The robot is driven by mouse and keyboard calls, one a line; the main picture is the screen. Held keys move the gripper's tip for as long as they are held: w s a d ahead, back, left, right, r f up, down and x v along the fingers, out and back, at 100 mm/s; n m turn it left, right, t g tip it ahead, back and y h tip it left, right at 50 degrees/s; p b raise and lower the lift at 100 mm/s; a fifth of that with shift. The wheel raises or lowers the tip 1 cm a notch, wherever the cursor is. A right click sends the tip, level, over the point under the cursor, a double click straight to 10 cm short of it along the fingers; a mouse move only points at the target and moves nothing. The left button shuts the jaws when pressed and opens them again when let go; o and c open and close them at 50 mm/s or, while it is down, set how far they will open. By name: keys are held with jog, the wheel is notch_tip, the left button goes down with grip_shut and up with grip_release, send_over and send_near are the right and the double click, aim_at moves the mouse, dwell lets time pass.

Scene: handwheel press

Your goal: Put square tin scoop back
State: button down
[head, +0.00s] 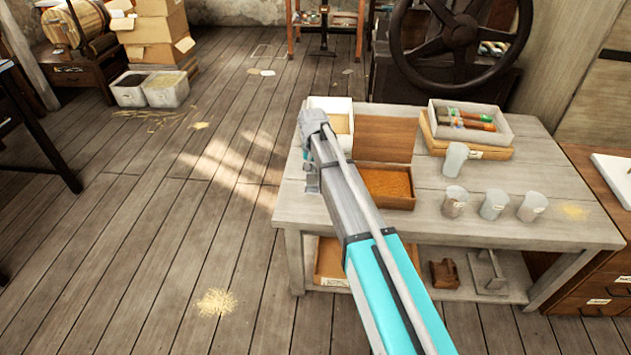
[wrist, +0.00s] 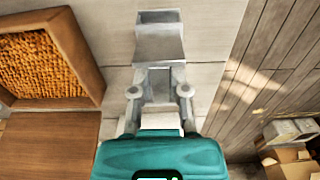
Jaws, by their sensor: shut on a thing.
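My gripper (wrist: 159,91) is shut on the square tin scoop (wrist: 160,40), a grey metal scoop with a squared end, gripping it at its narrow handle part. In the wrist view the scoop points away from my gripper over the pale tabletop, between a wooden tray of orange grain and the table's edge. In the head view my gripper (head: 312,178) hangs at the table's left edge, beside the wooden board and partly hidden by my arm. The scoop cannot be made out clearly there, and I cannot tell whether it touches the table.
The orange grain tray (head: 388,188) also shows in the wrist view (wrist: 45,62). A white bin (head: 320,103) stands behind my wrist. Several cups (head: 494,205) and a white box of tubes (head: 470,113) are on the right. Open floor (head: 130,250) lies left of the table (head: 450,233).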

aim_at(312, 177)
dwell(0.3)
jog(key=shift+w+a+f+b, duration=0.15)
jog(key=shift+w+f+b, duration=0.05)
jog(key=shift+f+b, duration=0.25)
jog(key=shift+w+a+f+b, duration=0.15)
jog(key=shift+f+b, duration=1.4)
jog(key=shift+f, duration=0.1)
jog(key=c, duration=0.6)
grip_release()
jog(key=shift+c, duration=0.2)
notch_tip(312, 177, up, 12)
jog(key=p, duration=1.2)
jog(key=shift+s, duration=0.1)
